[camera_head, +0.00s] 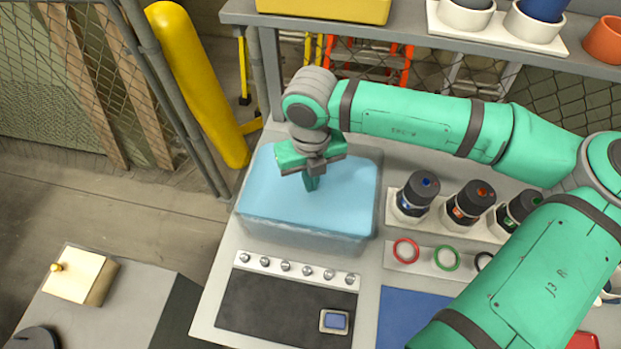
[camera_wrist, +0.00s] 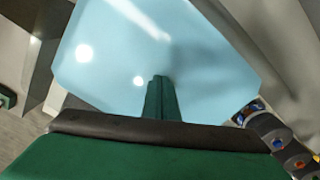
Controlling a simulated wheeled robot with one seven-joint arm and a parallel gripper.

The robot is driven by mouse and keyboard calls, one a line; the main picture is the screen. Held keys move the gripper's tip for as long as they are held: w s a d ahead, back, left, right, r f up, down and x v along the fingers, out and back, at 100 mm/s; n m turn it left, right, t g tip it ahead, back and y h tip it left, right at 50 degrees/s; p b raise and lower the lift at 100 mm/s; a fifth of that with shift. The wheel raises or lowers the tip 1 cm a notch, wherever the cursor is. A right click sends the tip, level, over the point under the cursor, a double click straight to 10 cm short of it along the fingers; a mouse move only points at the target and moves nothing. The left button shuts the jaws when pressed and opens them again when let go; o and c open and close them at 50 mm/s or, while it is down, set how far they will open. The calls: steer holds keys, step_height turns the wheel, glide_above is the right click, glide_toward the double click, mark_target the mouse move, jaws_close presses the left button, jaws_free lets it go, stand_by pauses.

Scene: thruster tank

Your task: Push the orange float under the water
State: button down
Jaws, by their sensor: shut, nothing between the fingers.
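A clear tank (camera_head: 300,238) of light blue water (camera_head: 345,190) stands on the grey bench. My gripper (camera_head: 312,184) points down over the middle of the tank, its fingers together and empty. In the wrist view the shut fingers (camera_wrist: 160,80) stand against the blue water (camera_wrist: 215,75), with bright reflections on the surface. I cannot tell how far the fingertips reach into the water. No orange float shows in either view; it may be hidden beneath my gripper.
Right of the tank stand several dark cylinders (camera_head: 415,195) and coloured rings (camera_head: 405,250). In front lies a black mat (camera_head: 270,305) with a row of knobs (camera_head: 285,267) and a blue square piece (camera_head: 334,321). A shelf (camera_head: 400,42) runs behind, and a yellow post (camera_head: 200,85) stands left.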

steer(key=shift+f, duration=0.55)
steer(key=shift+d+f, duration=0.1)
steer(key=shift+f, duration=0.05)
steer(key=shift+a, duration=0.2)
steer(key=shift+d, duration=0.1)
stand_by(0.7)
